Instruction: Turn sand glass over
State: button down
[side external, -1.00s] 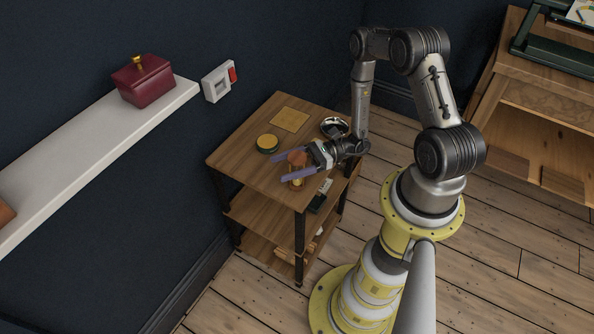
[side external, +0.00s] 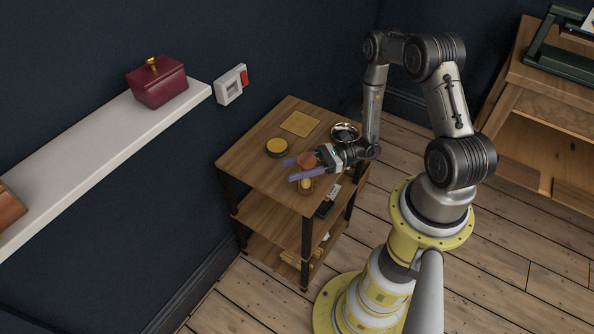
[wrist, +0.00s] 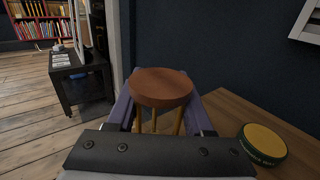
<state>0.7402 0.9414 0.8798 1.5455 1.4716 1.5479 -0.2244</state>
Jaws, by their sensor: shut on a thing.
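The sand glass (side external: 306,160) stands upright near the front edge of the small wooden table's top (side external: 262,172). It has round brown end discs and thin posts, with yellowish sand low in the glass. My gripper (side external: 295,169) reaches in level from the right, its two purple fingers on either side of the glass, shut on its middle. In the wrist view the brown top disc (wrist: 160,87) sits between the fingers, with posts below it. The lower part of the glass is hidden there by my gripper body.
A green and yellow round tin (side external: 277,147) lies close behind the fingers; it is at the right in the wrist view (wrist: 262,143). A yellow square mat (side external: 300,123) and a dark round dish (side external: 345,132) are farther back.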

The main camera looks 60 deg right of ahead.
notch_tip(320, 180, up, 8)
jog(key=r, duration=0.1)
jog(key=n+t+h, duration=0.5)
jog(key=n, duration=2.6)
send_over(295, 189)
notch_tip(295, 189, down, 7)
jog(key=shift+f, duration=4.8)
